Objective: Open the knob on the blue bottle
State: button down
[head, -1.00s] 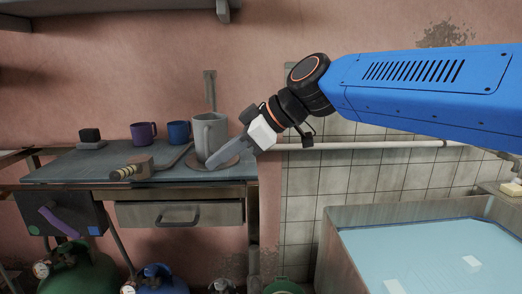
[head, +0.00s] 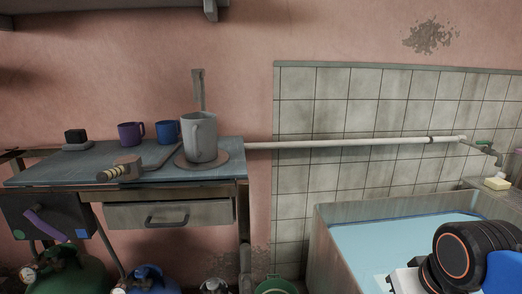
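The blue bottle (head: 152,282) stands under the left table at the bottom edge, with only its top in view. A metal fitting, likely its knob, shows at its top, too small and cut off to tell its state. My gripper (head: 400,281) is at the bottom right, in front of the water basin, far to the right of the blue bottle and apart from it. Its white body shows, but its fingers are not clearly seen, so I cannot tell whether it is open or shut.
A green bottle (head: 72,276) stands left of the blue one. A grey bottle (head: 216,287) and a green container (head: 276,285) are to its right. The table (head: 60,172) with a drawer (head: 168,214) overhangs the bottles. The basin (head: 335,215) fills the right side.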

aim_at(141, 272)
jog(key=k+l+u, duration=0.1)
jog(key=u, duration=1)
jog(key=i+u, duration=0.1)
jog(key=u, duration=0.25)
